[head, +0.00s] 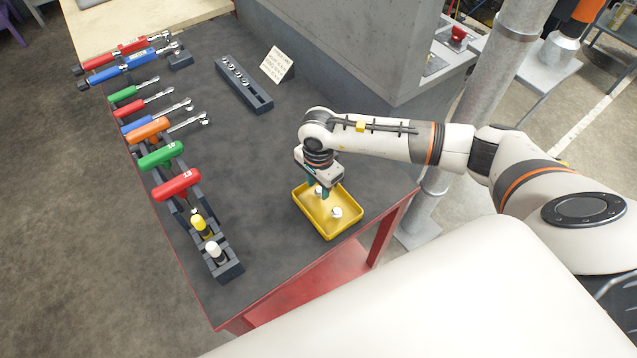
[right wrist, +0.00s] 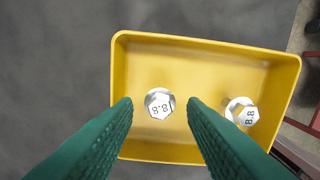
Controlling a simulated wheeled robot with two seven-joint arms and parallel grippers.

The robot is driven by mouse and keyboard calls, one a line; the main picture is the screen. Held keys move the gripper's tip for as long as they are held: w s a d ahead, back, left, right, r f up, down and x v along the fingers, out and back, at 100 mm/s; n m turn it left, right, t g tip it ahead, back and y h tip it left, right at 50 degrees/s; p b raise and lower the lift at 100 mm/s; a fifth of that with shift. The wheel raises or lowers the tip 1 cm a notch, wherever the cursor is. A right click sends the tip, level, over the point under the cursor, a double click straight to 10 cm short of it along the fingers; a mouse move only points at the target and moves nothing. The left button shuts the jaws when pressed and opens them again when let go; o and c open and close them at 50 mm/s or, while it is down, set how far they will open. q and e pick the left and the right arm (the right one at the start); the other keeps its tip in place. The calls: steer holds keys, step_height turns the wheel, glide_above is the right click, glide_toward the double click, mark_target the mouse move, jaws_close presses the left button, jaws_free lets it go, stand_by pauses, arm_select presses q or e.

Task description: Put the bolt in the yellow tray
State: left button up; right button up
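The yellow tray (head: 327,231) lies on the dark bench top near its right edge; it also fills much of the right wrist view (right wrist: 205,45). Two silver bolts show inside it, hex heads marked 8.8 facing the wrist camera. One bolt (right wrist: 159,103) appears between my fingertips with a gap on both sides; the other bolt (right wrist: 241,111) is to its right, near the tray's right wall, and also shows in the head view (head: 337,212). My right gripper (head: 323,192) is open over the tray, its green fingers pointing down. My left gripper is not in view.
A dark rack with screwdrivers and wrenches (head: 176,185) runs along the bench's left side. A dark socket holder (head: 245,84) and a small sign (head: 276,66) stand at the back. A grey block (head: 340,50) and a metal post (head: 490,95) border the right. The middle bench is clear.

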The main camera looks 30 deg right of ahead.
mark_target(318, 190)
steer(key=shift+r, duration=0.25)
step_height(318, 190, up, 12)
steer(key=b, duration=0.4)
steer(key=shift+f, duration=0.15)
